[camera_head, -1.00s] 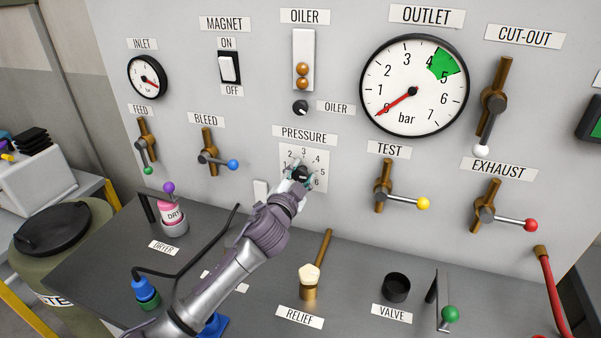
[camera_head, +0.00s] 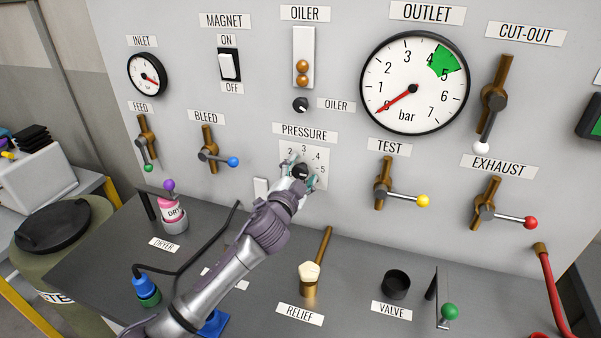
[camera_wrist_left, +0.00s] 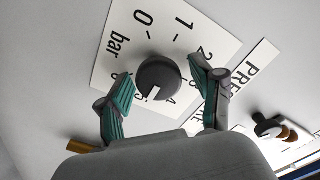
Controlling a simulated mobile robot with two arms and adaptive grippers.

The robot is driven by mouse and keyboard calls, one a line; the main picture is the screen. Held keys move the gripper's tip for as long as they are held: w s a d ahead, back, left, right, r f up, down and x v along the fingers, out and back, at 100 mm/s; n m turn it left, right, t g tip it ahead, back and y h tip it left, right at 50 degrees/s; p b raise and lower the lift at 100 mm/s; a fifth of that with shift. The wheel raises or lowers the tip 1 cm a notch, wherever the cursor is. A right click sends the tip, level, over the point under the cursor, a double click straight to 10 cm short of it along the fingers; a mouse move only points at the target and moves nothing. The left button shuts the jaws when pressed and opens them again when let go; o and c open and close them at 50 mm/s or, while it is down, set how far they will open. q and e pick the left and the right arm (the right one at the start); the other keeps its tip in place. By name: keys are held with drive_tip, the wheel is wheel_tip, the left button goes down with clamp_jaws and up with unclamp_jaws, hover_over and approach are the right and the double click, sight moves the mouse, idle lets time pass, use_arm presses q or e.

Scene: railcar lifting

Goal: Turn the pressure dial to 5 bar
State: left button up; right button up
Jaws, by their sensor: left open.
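The pressure dial is a round dark knob (camera_wrist_left: 158,78) with a white pointer mark, on a white square scale plate (camera_head: 318,156) under the PRESSURE label. In the left wrist view the mark points down and slightly left, towards the figures at the plate's lower edge, around 5; those figures are partly hidden, so the exact setting is unclear. My left gripper (camera_wrist_left: 168,91) is open, its teal-padded fingers on either side of the knob with visible gaps in that view. In the head view it also shows in front of the dial (camera_head: 301,171). My right gripper is not in view.
The outlet gauge (camera_head: 414,83) has its red needle at 0. The oiler knob (camera_head: 300,105) sits above the dial; the test lever (camera_head: 403,197) and bleed lever (camera_head: 217,160) flank it. The relief handle (camera_head: 311,272) stands on the bench below, right of my arm.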

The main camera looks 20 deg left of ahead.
use_arm(q)
drive_tip(key=s, duration=1.2)
drive_tip(key=shift+a, duration=0.2)
drive_tip(key=shift+f, duration=0.1)
